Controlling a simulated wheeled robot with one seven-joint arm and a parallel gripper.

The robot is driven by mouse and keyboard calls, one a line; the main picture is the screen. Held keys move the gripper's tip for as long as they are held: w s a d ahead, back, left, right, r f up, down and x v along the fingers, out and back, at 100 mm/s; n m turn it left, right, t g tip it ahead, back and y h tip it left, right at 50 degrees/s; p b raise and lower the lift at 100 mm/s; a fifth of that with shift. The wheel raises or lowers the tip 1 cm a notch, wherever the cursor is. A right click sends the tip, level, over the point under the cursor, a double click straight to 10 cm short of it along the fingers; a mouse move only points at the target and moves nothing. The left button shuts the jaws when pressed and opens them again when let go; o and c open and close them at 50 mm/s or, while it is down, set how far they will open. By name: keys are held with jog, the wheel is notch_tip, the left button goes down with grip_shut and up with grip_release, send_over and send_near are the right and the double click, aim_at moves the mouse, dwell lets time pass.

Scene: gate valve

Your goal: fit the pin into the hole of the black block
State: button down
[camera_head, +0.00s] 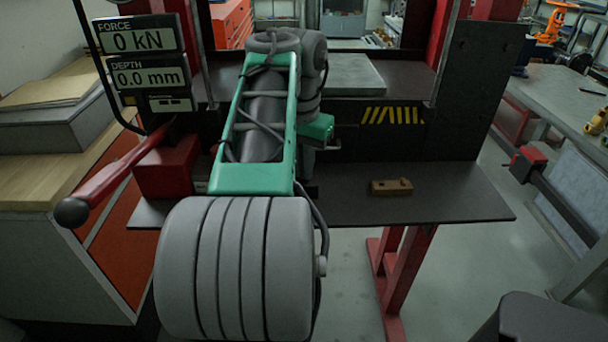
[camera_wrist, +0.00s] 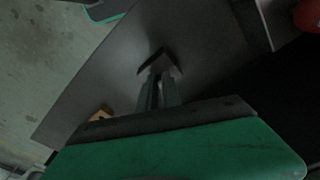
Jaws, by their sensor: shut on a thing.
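My gripper (camera_wrist: 160,82) points down over the dark plate in the wrist view, its two fingers close together and shut on a thin thing, taken as the pin. The pin is hardly visible between the fingers. A dark angular block (camera_wrist: 162,56), apparently the black block, shows just beyond the fingertips, partly covered by them. Its hole is hidden, and I cannot tell whether the pin touches it. In the head view my arm covers most of this spot, and the fingertips are not clear there.
A small brown block (camera_head: 391,187) with a hole lies on the dark plate (camera_head: 455,195), right of my arm; it also shows in the wrist view (camera_wrist: 100,114). A red lever (camera_head: 125,180) stands at left. The display (camera_head: 138,40) reads 0 kN and 0.0 mm. The plate's right side is clear.

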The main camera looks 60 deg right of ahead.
aim_at(303, 181)
jog(key=shift+s+a+f+b, duration=0.15)
jog(key=shift+f+b, duration=0.5)
jog(key=shift+f, duration=0.45)
jog(key=c, duration=1.6)
grip_release()
jog(key=shift+o, duration=0.2)
jog(key=shift+r+p, duration=0.4)
jog(key=shift+p, duration=0.1)
notch_tip(303, 181, up, 13)
jog(key=p, duration=1)
jog(key=shift+a+p, duration=0.2)
jog(key=shift+p, duration=0.15)
